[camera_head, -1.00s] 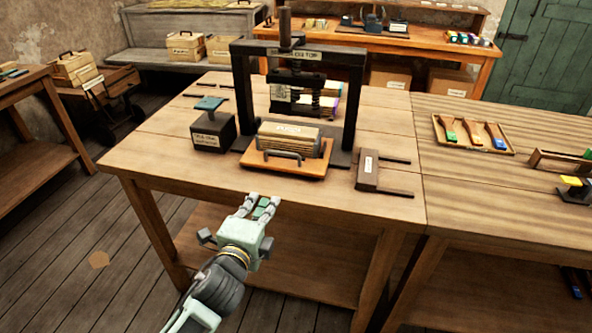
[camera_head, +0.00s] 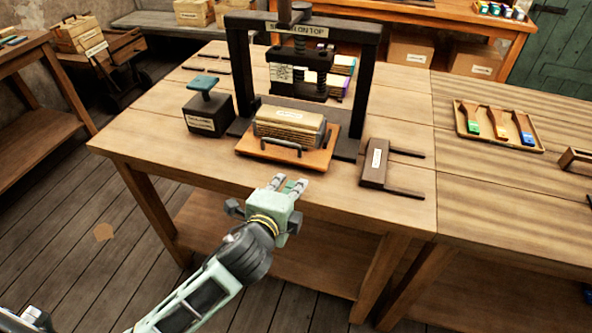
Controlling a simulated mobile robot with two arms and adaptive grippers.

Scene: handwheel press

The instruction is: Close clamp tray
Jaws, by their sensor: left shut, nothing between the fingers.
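The clamp tray (camera_head: 313,161) is an orange-brown board with a dark bar handle (camera_head: 280,150) along its front. It sticks out toward me from the dark press frame (camera_head: 369,85). A stack of tan sheets or boards (camera_head: 288,128) with a label on top lies on it. My left gripper (camera_head: 288,182) is shut and empty. It is in front of the tray at the table's front edge, a little below the handle and apart from it in the picture. My right gripper is not in view.
A brown two-pronged piece (camera_head: 376,163) lies to the right. A tray of coloured-tipped tools (camera_head: 459,128) lies farther right. The table's front strip (camera_head: 180,160) is clear.

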